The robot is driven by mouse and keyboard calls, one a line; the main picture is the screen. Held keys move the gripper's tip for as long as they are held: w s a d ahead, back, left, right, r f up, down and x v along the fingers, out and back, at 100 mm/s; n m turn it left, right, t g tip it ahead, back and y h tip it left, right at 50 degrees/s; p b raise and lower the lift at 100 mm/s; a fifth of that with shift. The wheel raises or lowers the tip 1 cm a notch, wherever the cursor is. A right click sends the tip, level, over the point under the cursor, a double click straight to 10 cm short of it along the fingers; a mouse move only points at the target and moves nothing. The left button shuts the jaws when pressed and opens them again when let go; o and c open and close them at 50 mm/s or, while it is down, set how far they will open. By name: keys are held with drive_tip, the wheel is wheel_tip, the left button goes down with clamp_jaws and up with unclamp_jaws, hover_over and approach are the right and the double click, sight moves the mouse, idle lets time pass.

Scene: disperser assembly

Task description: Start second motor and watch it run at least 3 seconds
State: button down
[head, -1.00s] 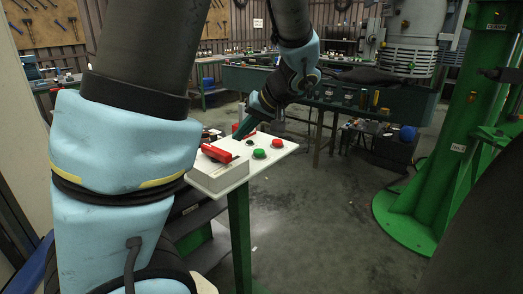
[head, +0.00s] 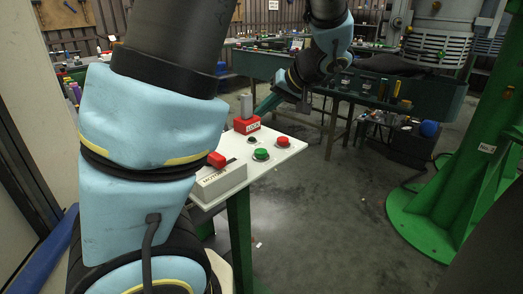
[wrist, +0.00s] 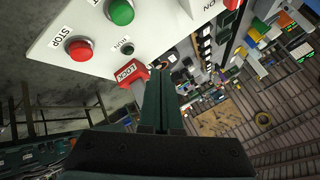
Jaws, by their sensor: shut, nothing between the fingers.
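The white control panel (head: 232,201) stands on a green post in the head view. It carries a green button (head: 261,154), a red button (head: 282,141) and a small dark run indicator (head: 252,140). A switch box (head: 219,182) marked MOTOR, with a red handle (head: 217,159), sits on its near left side. A red LOCK block (head: 247,124) is at the far left edge. The wrist view shows the green button (wrist: 121,12), red STOP button (wrist: 79,48), RUN indicator (wrist: 128,49) and LOCK block (wrist: 131,72). My gripper (head: 264,106) is shut and empty, beyond the panel; its fingers (wrist: 161,75) show together.
A long dark green bench (head: 432,95) with small items stands behind. A green machine column (head: 425,205) stands at the right, and a dark box (head: 405,143) lies under the bench. The floor (head: 330,215) right of the panel is clear.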

drive_tip(key=b, duration=0.6)
approach(258, 150)
drive_tip(key=w+a+f, duration=0.1)
drive_tip(key=a, duration=0.1)
drive_tip(key=w+a+f, duration=0.1)
drive_tip(key=w, duration=0.1)
drive_tip(key=shift+w+a+f, duration=0.1)
drive_tip(key=shift+w+a, duration=0.05)
drive_tip(key=shift+a, duration=0.25)
drive_tip(key=shift+f, duration=0.25)
idle(0.9)
drive_tip(key=shift+f+b, duration=0.4)
drive_tip(key=shift+b, duration=0.15)
drive_tip(key=shift+f+b, duration=0.85)
idle(0.8)
drive_tip(key=shift+r, duration=0.1)
drive_tip(key=shift+r+p, duration=0.8)
drive_tip(key=shift+r, duration=0.4)
drive_tip(key=shift+r+p, duration=1.55)
drive_tip(key=shift+r, duration=0.95)
